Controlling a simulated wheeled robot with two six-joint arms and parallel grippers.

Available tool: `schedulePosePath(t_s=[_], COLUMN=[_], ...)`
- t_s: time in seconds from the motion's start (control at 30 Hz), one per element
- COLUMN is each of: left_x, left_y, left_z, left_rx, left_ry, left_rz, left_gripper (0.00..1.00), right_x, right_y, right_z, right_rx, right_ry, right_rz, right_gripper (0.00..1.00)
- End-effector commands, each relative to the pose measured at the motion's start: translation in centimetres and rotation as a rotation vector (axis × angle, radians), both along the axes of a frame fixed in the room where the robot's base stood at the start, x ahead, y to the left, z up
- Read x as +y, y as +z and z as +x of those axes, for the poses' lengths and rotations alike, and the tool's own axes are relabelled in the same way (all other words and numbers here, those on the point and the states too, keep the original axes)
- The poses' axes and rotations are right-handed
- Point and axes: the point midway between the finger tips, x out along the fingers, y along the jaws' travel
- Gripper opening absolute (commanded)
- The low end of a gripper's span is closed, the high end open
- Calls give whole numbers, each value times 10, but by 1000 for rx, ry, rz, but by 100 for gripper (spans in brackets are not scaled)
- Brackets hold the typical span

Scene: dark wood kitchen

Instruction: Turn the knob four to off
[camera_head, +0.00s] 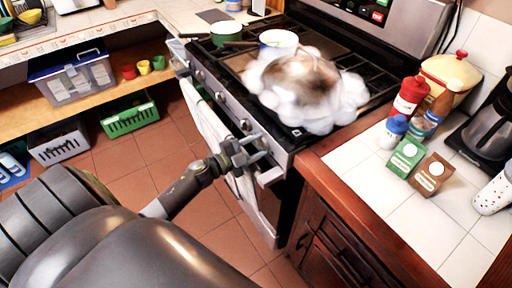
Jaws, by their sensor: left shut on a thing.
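The stove (293,143) has a row of knobs along its front panel, and one knob (245,124) shows just above my gripper. My left gripper (262,152) is at the near end of this panel. Its fingers are shut on a knob there, which they mostly hide. I cannot read the knob's setting. White smoke or steam (335,98) billows over the near part of the cooktop around a brownish thing. My right gripper is not in view.
A green pot (225,34) and a white pot (278,40) stand at the back of the stove. A towel (205,118) hangs on the oven front. Cartons (407,156) and bottles (409,97) stand on the right counter.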

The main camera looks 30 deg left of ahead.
Motion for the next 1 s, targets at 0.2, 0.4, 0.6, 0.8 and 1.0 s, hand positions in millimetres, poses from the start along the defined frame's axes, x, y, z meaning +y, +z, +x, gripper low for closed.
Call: schedulePosePath(t_s=[0.2, 0.4, 0.6, 0.8, 1.0], left_x=[0, 0, 0, 0, 0], left_y=[-4, -4, -5, -4, -4], left_z=[-1, -1, -2, -2, -2], left_rx=[-76, -148, -215, -269, -303], left_ry=[0, 0, -1, -1, 0], left_rz=[190, 366, 529, 659, 746], left_gripper=[19, 19, 19, 19, 19], right_x=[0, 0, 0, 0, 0], right_y=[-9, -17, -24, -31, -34], right_z=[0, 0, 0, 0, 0], right_rx=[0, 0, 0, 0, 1], right_ry=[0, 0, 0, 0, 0], right_rz=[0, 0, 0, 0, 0], right_gripper=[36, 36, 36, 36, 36])
